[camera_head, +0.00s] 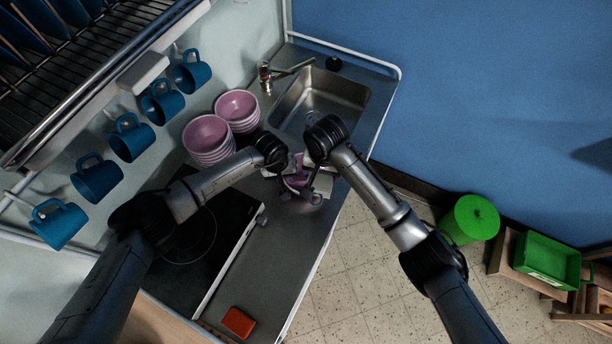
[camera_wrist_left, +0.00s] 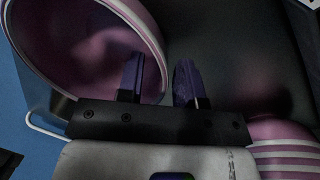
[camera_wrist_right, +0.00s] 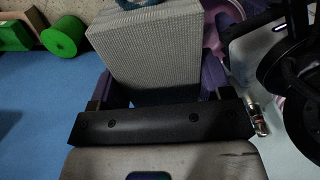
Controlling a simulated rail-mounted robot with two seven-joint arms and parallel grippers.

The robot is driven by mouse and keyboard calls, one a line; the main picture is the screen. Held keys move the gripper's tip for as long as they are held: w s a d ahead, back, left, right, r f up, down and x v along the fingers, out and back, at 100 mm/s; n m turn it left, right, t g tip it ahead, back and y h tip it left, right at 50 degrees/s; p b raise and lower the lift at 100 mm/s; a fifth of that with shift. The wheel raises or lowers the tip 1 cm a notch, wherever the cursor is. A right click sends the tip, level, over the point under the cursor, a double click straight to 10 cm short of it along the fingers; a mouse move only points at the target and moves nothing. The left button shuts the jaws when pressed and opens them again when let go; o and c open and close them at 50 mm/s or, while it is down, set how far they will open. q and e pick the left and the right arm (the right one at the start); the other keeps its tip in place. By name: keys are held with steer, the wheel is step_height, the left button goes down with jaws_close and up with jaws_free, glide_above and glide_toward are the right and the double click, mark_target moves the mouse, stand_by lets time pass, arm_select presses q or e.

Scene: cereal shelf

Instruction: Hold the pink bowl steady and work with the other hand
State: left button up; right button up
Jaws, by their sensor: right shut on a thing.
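The pink bowl (camera_wrist_left: 60,42) has a striped rim and stands large at the left of the left wrist view. In the head view, a pink bowl (camera_head: 295,184) shows between my two grippers, partly hidden by them. My left gripper (camera_wrist_left: 160,68) has its fingers apart, one inside the bowl and one outside, with the wall between them and a gap visible. My right gripper (camera_wrist_right: 155,92) is shut on a pale grey ribbed block (camera_wrist_right: 155,48). Pink at the right wrist view's upper right is mostly hidden.
Two stacks of pink bowls (camera_head: 207,136) (camera_head: 238,107) stand beside the sink (camera_head: 330,98). Several blue mugs (camera_head: 130,137) hang along the wall. A black hob (camera_head: 185,240) and a red-orange block (camera_head: 238,322) lie nearer. The green bin (camera_head: 470,220) is on the floor.

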steer(key=shift+r+p, duration=1.05)
arm_select(q)
steer(key=a+r, duration=0.3)
steer(key=r, duration=1.5)
steer(key=shift+s+r, duration=0.2)
steer(key=shift+r, duration=0.2)
steer(key=shift+a, duration=0.1)
